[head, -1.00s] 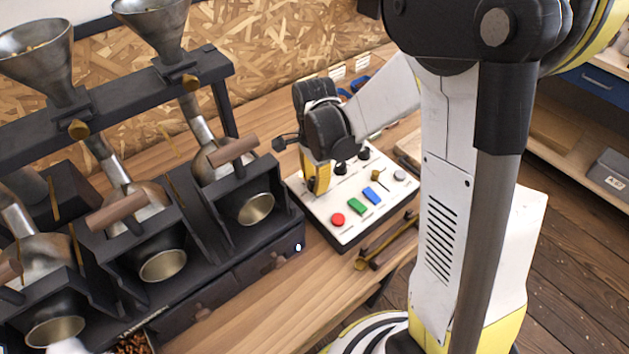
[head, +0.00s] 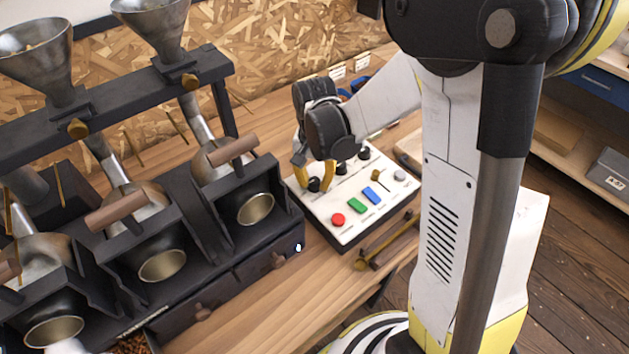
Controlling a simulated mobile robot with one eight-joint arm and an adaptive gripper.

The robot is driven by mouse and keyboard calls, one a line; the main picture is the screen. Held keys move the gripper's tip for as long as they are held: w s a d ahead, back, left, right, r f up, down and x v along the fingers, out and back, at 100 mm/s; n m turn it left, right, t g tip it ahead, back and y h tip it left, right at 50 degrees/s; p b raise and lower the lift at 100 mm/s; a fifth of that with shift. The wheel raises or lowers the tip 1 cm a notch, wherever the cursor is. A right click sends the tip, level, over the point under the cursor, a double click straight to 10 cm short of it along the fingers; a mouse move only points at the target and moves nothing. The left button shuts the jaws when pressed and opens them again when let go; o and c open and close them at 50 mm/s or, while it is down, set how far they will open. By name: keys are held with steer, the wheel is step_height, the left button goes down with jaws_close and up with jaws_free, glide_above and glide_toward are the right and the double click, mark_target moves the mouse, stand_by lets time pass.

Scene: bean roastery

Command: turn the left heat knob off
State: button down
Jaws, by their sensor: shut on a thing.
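The white control panel (head: 347,207) lies on the wooden bench with a row of black knobs along its back edge. The left heat knob (head: 314,186) is the black one at the row's left end. My gripper (head: 315,181) points down over that end, its yellow fingers on either side of the left knob and shut on it. The knob's pointer is too small to read. The middle knob (head: 341,168) and the right knob (head: 364,153) stand free behind my gripper, the middle one close to the right finger.
A red button (head: 338,220), a green switch (head: 357,205) and a blue switch (head: 374,195) sit on the panel's front part. The black roaster rack (head: 262,252) stands close on the left. A brass-ended tool (head: 385,245) lies in front of the panel.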

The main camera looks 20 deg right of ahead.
mark_target(315, 181)
steer(key=shift+n, duration=0.6)
steer(key=c, duration=1)
jaws_free()
step_height(315, 181, up, 12)
steer(key=shift+s+r, duration=0.1)
